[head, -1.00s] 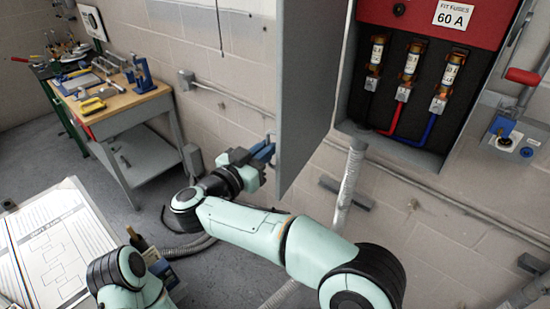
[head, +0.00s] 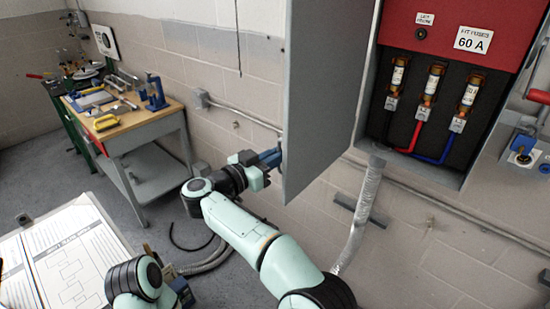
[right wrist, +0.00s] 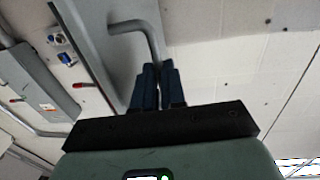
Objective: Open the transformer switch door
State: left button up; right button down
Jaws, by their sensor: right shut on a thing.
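The grey switch door (head: 325,90) stands swung open to the left of the red-panelled switch cabinet (head: 445,25) in the head view. My right gripper (head: 272,158) is at the door's lower left edge, with its fingertips partly hidden behind the door. In the right wrist view my right gripper (right wrist: 158,84) is shut on a grey bent bar handle (right wrist: 150,35) of the door. A mint-green link with a black joint shows at the bottom left of the head view; I cannot make out a left gripper there.
Inside the cabinet are three fuses (head: 432,82) with black, red and blue cables. A metal conduit (head: 360,215) runs down below it. A workbench (head: 140,120) with tools stands at the left, and an open document (head: 70,250) lies at the lower left.

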jog(key=shift+w+d+r, duration=0.1)
jog(key=shift+d, duration=0.1)
jog(key=c, duration=1.2)
grip_release()
jog(key=v, duration=1.3)
jog(key=shift+b, duration=0.3)
jog(key=shift+a, duration=0.1)
